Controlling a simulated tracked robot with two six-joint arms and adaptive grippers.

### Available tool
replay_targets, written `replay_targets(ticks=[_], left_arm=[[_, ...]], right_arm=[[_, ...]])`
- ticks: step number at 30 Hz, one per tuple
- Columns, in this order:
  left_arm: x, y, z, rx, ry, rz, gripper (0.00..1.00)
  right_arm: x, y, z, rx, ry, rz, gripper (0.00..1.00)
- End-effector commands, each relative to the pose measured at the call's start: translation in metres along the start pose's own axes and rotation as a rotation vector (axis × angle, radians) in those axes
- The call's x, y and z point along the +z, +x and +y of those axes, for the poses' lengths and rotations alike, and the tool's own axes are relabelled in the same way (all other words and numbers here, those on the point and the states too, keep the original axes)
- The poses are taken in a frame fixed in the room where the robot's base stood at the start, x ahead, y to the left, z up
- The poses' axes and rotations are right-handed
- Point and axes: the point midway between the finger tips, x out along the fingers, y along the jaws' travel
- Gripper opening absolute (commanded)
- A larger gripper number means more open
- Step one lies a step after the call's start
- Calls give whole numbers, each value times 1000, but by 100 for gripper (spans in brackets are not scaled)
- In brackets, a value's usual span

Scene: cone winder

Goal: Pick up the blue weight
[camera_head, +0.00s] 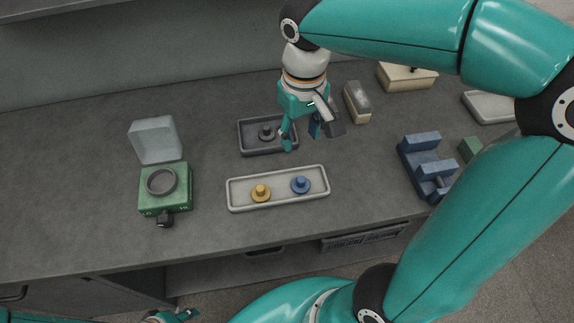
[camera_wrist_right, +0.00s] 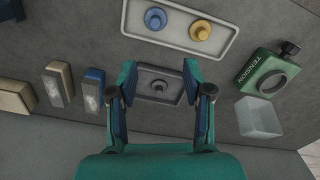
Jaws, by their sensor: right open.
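The blue weight (camera_head: 300,184) stands upright in the right part of a pale shallow tray (camera_head: 236,206), beside a yellow weight (camera_head: 260,193). In the right wrist view the blue weight (camera_wrist_right: 155,19) shows at the top, beyond the fingertips. My right gripper (camera_head: 301,137) is open and empty, pointing down above the area of a dark tray behind the pale one. In the wrist view its fingers (camera_wrist_right: 159,82) frame a grey weight (camera_wrist_right: 158,86) in that dark tray. Part of my left gripper (camera_head: 177,315) shows at the bottom edge; its jaws are unclear.
The dark tray (camera_head: 244,146) lies behind the pale tray. A green tension box (camera_head: 178,200) with a clear lid stands left. A blue stepped block (camera_head: 421,158) is at right. A pale-based block (camera_head: 357,103) stands behind the gripper. Counter between box and trays is clear.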

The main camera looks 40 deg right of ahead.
Motion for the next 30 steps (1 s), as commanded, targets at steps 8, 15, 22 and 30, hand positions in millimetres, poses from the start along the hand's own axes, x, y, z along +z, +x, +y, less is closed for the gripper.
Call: replay_targets(ticks=[8,15,22,30], left_arm=[[0,1,0,0,0,-1,40],[0,2,-1,0,0,0,40],[0,2,-1,0,0,0,40],[0,-3,1,0,0,0,40]], right_arm=[[2,37,3,2,10,-9,50],[3,88,4,1,11,-10,50],[2,115,4,1,11,-4,50],[5,136,9,1,12,-9,50]])
